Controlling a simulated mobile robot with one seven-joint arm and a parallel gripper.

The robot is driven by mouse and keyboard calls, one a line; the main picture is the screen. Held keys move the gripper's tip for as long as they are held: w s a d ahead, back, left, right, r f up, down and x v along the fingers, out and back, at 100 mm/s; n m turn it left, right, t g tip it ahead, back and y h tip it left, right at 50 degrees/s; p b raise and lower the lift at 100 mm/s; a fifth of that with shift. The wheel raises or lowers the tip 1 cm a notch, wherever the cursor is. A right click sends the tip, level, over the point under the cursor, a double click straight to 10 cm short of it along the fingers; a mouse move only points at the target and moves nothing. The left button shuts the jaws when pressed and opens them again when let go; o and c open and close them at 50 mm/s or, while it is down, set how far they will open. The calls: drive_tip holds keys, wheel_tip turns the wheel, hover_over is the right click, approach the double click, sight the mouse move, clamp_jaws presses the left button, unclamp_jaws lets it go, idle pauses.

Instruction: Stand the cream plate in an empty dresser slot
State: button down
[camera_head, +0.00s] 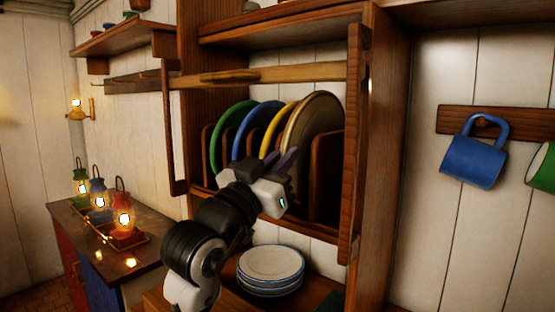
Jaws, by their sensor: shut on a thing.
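My gripper (287,160) is shut on the lower left part of the cream plate (316,118), which looks tan in the shade. The plate stands nearly upright, seen at a slant, at the dresser's rack (328,178), to the right of the yellow plate (278,130). Its lower edge is partly hidden by my gripper, so I cannot tell whether it rests in a slot. A green plate (220,133) and a blue plate (247,132) stand in slots further left. A wooden divider shows right of the cream plate.
A wooden rail (285,75) crosses the dresser above the plates, and a thick post (351,150) bounds it on the right. A stack of white plates (270,264) sits below. Lit lanterns (122,215) stand on the left counter. A blue mug (473,155) hangs at right.

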sight(300, 159)
drive_tip(key=shift+w+d, duration=0.7)
drive_tip(key=shift+w, duration=0.2)
drive_tip(key=shift+w+f+b, duration=0.15)
drive_tip(key=shift+f+b, duration=0.3)
drive_tip(key=shift+f, duration=0.2)
drive_tip(key=c, duration=1.5)
unclamp_jaws()
drive_tip(key=shift+d, duration=0.1)
drive_tip(key=o, duration=0.3)
drive_tip(key=shift+o, duration=0.2)
drive_tip(key=shift+d+f, duration=0.1)
drive_tip(key=shift+s+f, duration=0.2)
